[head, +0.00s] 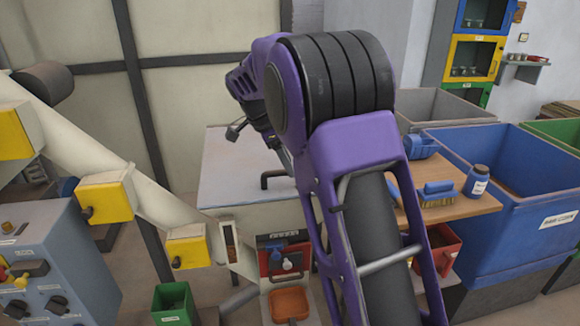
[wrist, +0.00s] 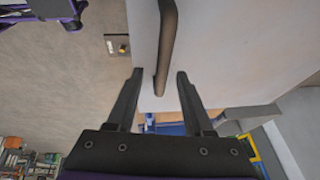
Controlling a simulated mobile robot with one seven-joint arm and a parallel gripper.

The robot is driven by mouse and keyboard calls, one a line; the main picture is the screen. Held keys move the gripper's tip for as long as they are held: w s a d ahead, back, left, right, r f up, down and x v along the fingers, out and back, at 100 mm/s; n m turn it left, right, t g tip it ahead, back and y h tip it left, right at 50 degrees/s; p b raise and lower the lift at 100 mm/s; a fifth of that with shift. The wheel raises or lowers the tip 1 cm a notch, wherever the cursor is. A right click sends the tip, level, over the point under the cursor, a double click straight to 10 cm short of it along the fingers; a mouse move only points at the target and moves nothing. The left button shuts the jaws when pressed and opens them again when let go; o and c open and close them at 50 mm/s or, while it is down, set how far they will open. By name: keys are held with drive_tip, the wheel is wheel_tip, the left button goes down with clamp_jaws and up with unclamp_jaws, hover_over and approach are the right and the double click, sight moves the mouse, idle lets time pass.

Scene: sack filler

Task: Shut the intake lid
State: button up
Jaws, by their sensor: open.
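The intake lid appears to be the large pale grey panel (head: 235,165) behind my arm in the head view, with a dark bar handle (head: 268,178) on it. My arm covers its right part, and I cannot tell how far it stands open. In the wrist view the panel (wrist: 235,45) fills the upper right, and the handle (wrist: 167,45) runs down from the top edge. My gripper (wrist: 160,73) is open, with the handle's lower end showing between its two fingers. I cannot tell whether they touch it. In the head view my arm mostly hides the gripper.
A sloping pale chute with yellow boxes (head: 105,198) and a blue-grey control cabinet (head: 55,265) stand at left. A wooden shelf (head: 470,208) with a brush and a jar is at right, beside a big blue bin (head: 540,240). A green bin (head: 174,303) stands low in front.

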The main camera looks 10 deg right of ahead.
drive_tip(key=p+v, duration=0.2)
drive_tip(key=v, duration=1.3)
drive_tip(key=shift+p, duration=0.3)
drive_tip(key=shift+s, duration=0.15)
